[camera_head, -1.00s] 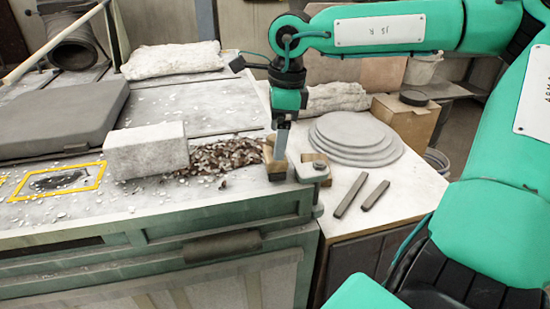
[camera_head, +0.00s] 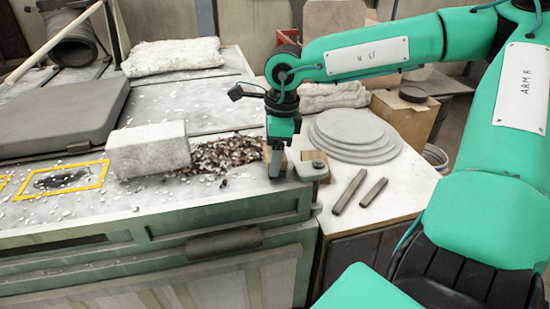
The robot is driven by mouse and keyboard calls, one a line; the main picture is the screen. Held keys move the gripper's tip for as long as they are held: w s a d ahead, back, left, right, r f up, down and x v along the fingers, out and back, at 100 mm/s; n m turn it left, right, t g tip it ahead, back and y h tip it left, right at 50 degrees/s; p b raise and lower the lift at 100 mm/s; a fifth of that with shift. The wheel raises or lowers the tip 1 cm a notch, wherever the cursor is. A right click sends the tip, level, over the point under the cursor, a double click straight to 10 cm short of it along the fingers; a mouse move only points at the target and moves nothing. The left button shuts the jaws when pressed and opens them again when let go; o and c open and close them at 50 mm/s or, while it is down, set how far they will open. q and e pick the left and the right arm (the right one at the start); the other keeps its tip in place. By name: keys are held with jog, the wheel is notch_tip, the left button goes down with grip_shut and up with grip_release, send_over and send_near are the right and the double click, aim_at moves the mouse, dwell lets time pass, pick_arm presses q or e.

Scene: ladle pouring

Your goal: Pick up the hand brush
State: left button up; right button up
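My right gripper (camera_head: 277,168) points down at the right edge of the furnace top, beside the pile of brown and white debris. Its tip is small and seen side-on, so I cannot tell whether it is open or shut. Tan wooden pieces (camera_head: 314,157) show close to the fingers, next to a grey metal bracket (camera_head: 312,172). I cannot make out a hand brush clearly; any brush here is partly hidden by the gripper. My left gripper is not in view.
Debris (camera_head: 226,156) and a pale block (camera_head: 147,150) lie left of the gripper. Stacked grey discs (camera_head: 352,136) and two dark bars (camera_head: 349,191) rest on the side table. A dark slab (camera_head: 60,115) lies at left. A cardboard box (camera_head: 404,115) stands behind.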

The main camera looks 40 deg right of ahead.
jog(key=c, duration=0.4)
jog(key=shift+r, duration=0.15)
